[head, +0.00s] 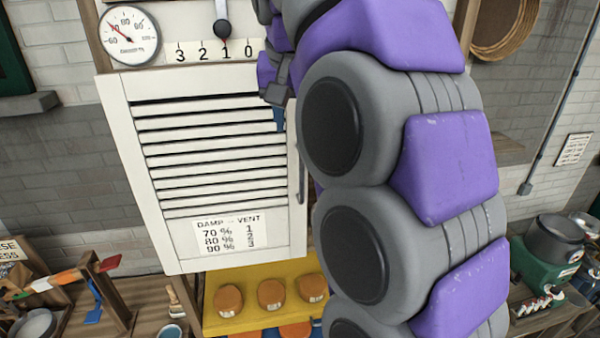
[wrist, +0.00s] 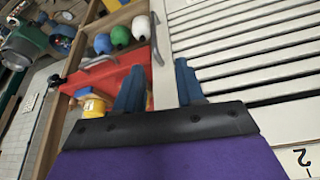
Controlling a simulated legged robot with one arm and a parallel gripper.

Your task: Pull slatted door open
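The white slatted door (head: 215,150) hangs on the wall unit in the head view, with a "DAMP – VENT" label (head: 229,234) low on it. Its thin grey upright handle (head: 301,172) is near its right edge. In the wrist view the door (wrist: 240,50) fills the upper right, and a grey curved bar (wrist: 155,40) lies along its edge. My gripper (head: 278,118) is by the door's upper right edge, above the handle. In the wrist view my gripper (wrist: 158,78) has its two blue fingers apart with nothing visibly clamped. I cannot tell whether the door is fully closed.
Above the door are a gauge (head: 129,36) and a slider scale (head: 215,50). Below it, a yellow shelf (head: 260,318) holds orange-brown jars. A table with tools stands lower left. The wrist view shows a red panel (wrist: 103,80) with a grey handle and several coloured balls (wrist: 121,36).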

